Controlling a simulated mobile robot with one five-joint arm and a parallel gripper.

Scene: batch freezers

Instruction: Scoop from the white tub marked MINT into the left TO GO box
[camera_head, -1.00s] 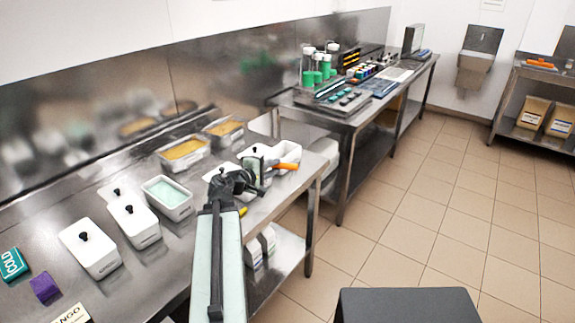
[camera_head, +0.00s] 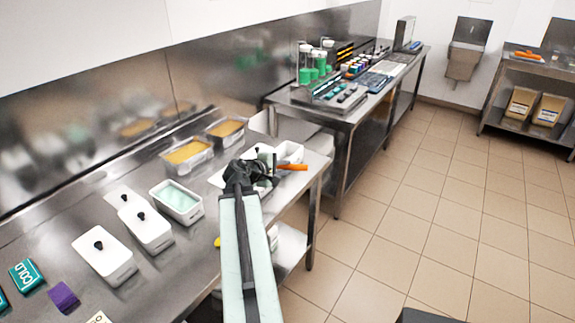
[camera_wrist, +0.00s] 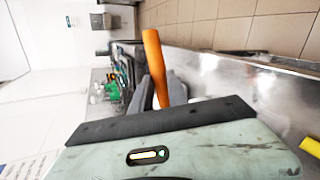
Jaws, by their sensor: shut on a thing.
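My gripper (camera_head: 268,166) is shut on an orange-handled tool (camera_head: 293,167) near the right end of the steel counter. The wrist view shows the orange handle (camera_wrist: 152,52) between the fingers; its working end is hidden. An open white tub (camera_head: 179,203) with pale mint-green contents stands on the counter, left of my gripper. No MINT marking is readable on it. A white open container (camera_head: 290,151) stands just behind my gripper at the counter's right end. I cannot read TO GO on it, and my gripper partly blocks that area.
Lidded white tubs (camera_head: 105,256) stand left of the mint tub. Two open containers with yellow-orange contents (camera_head: 186,151) stand at the back. A teal COLD block (camera_head: 26,275) and a purple block (camera_head: 63,296) lie at the left. Tiled floor (camera_head: 400,230) is clear at the right.

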